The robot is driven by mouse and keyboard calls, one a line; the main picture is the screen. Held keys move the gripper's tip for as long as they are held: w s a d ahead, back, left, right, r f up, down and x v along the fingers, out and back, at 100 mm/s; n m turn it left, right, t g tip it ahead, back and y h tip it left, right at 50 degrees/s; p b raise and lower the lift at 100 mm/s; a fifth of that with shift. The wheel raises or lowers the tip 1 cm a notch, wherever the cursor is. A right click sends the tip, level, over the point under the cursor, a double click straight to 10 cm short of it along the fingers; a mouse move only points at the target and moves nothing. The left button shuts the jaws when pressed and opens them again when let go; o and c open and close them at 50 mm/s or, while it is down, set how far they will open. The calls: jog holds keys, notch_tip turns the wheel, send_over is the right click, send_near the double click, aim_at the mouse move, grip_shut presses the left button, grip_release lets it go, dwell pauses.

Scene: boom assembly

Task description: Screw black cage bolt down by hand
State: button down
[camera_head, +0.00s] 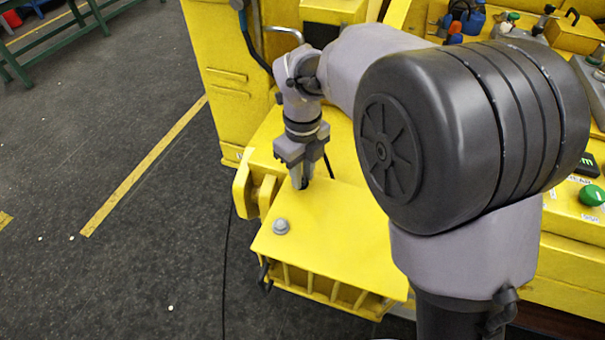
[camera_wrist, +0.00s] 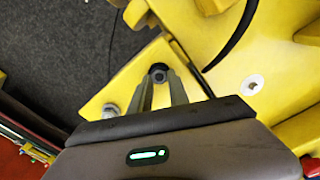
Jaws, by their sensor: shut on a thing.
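The black cage bolt (camera_wrist: 158,75) shows in the wrist view as a dark round head between my fingertips. My gripper (camera_head: 301,184) points down onto the top plate of the yellow cage (camera_head: 318,230) in the head view. It also shows in the wrist view (camera_wrist: 160,82), with its two fingers shut on the bolt. In the head view the fingers hide most of the bolt. How deep the bolt sits in the plate cannot be told.
A grey bolt (camera_head: 281,227) stands on the same plate, nearer the front left; it also shows in the wrist view (camera_wrist: 110,111). Yellow machinery (camera_head: 225,85) rises behind the plate. A control panel with a green button (camera_head: 592,195) is at the right. Dark floor lies open at the left.

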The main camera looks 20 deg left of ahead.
jog(key=shift+w+a+r, duration=0.1)
jog(key=shift+w+r, duration=0.05)
dwell(0.4)
jog(key=c, duration=1.2)
grip_release()
jog(key=shift+c, duration=0.2)
notch_tip(320, 180, up, 17)
jog(key=p, duration=0.7)
jog(key=shift+r, duration=0.15)
